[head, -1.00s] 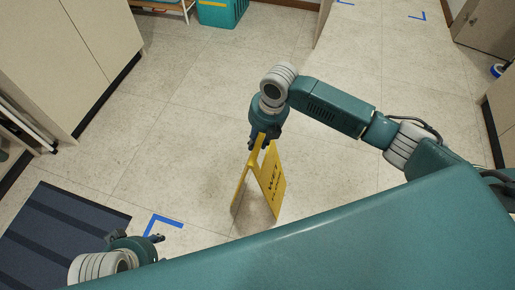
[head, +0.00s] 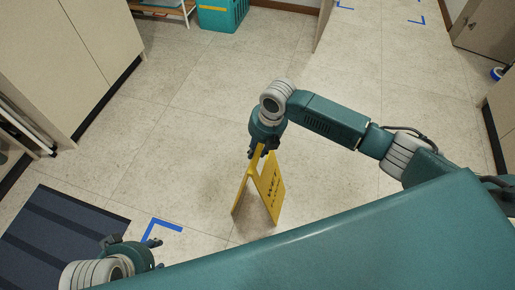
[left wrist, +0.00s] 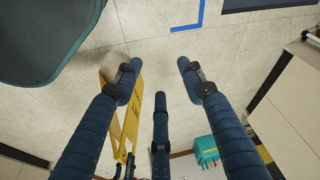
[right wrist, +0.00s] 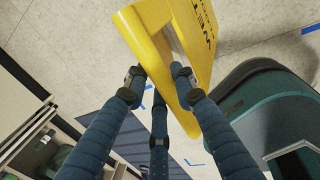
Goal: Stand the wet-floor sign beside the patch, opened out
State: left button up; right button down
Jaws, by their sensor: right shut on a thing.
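The yellow wet-floor sign (head: 268,187) is upright with its two panels spread apart in the middle of the floor. My right gripper (head: 263,149) is shut on its top edge from above. Its lettered panel also shows in the right wrist view (right wrist: 190,40), beyond the fingers. I cannot tell whether its feet bear on the floor. A faint darker area (head: 212,185) on the tiles left of the sign may be the patch; its outline is unclear. My left gripper (head: 133,243) is low at the left, open and empty, apart from the sign.
A dark striped mat (head: 55,240) lies at the lower left, with a blue tape corner (head: 163,226) beside it. Cabinets (head: 70,60) stand at the left. A teal crate (head: 221,14) is at the back. The floor behind the sign is clear.

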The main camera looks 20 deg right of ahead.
jog(key=shift+s+d+f, duration=0.1)
jog(key=shift+s+f, duration=0.1)
jog(key=shift+f, duration=0.25)
jog(key=c, duration=1.8)
grip_release()
jog(key=shift+f, duration=0.15)
jog(key=o, duration=0.4)
jog(key=shift+w+f, duration=0.1)
jog(key=shift+c, duration=0.2)
pick_arm(q)
jog(key=shift+w+f, duration=0.1)
pick_arm(e)
jog(key=shift+r, duration=0.7)
jog(key=p+v, duration=0.1)
jog(key=v, duration=0.2)
jog(key=shift+w+r, duration=0.15)
jog(key=shift+r, duration=0.15)
pick_arm(q)
jog(key=s+p+x, duration=0.1)
jog(key=p+x, duration=0.1)
jog(key=x, duration=0.6)
jog(key=shift+f+g, duration=0.3)
pick_arm(e)
jog(key=v, duration=0.8)
jog(key=shift+r, duration=0.3)
